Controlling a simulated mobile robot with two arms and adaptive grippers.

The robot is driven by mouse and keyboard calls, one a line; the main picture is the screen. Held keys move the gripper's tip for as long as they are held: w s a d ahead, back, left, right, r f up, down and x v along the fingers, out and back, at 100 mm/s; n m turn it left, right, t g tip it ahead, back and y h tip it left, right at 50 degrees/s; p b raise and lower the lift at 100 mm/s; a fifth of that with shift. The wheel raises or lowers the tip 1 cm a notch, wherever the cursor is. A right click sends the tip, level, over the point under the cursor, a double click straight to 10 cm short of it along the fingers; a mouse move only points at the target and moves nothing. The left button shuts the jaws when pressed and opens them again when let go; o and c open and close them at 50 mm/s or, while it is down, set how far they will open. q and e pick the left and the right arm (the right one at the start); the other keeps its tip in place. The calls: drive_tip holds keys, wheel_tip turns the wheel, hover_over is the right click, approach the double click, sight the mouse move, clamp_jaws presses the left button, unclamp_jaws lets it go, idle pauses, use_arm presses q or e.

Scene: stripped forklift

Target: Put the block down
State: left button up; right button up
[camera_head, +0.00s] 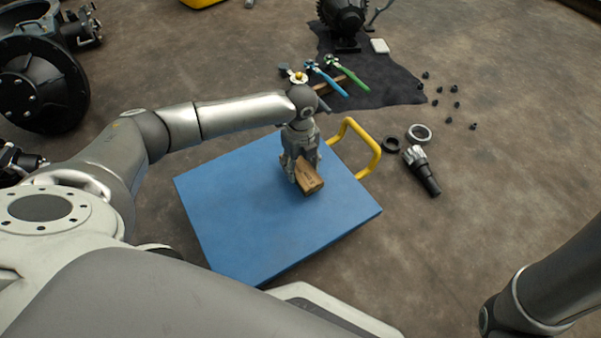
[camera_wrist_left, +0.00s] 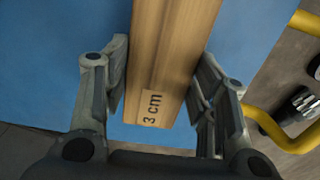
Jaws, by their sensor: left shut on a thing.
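The block (camera_head: 309,179) is a brown wooden piece at the right part of the blue platform (camera_head: 235,215). In the left wrist view the block (camera_wrist_left: 172,60) carries a "3 cm" label and runs between the two fingers. My left gripper (camera_head: 301,177) points down and is shut on the block; it also shows in the left wrist view (camera_wrist_left: 163,105). The block is over the blue surface; I cannot tell whether it touches it. The gripper hides part of the block in the head view. My right gripper is out of view.
A yellow handle (camera_head: 371,150) rises at the platform's far right edge. Right of it lie a gear shaft (camera_head: 422,170), rings (camera_head: 419,133) and several small bolts (camera_head: 456,104). A dark mat (camera_head: 385,80) with tools is behind. The platform's left and front are clear.

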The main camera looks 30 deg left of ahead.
use_arm(q)
wheel_tip(320, 180, down, 3)
drive_tip(key=shift+s+r+b, duration=0.1)
drive_tip(key=shift+b, duration=0.4)
drive_tip(key=shift+r, duration=0.15)
drive_tip(key=o, duration=1.1)
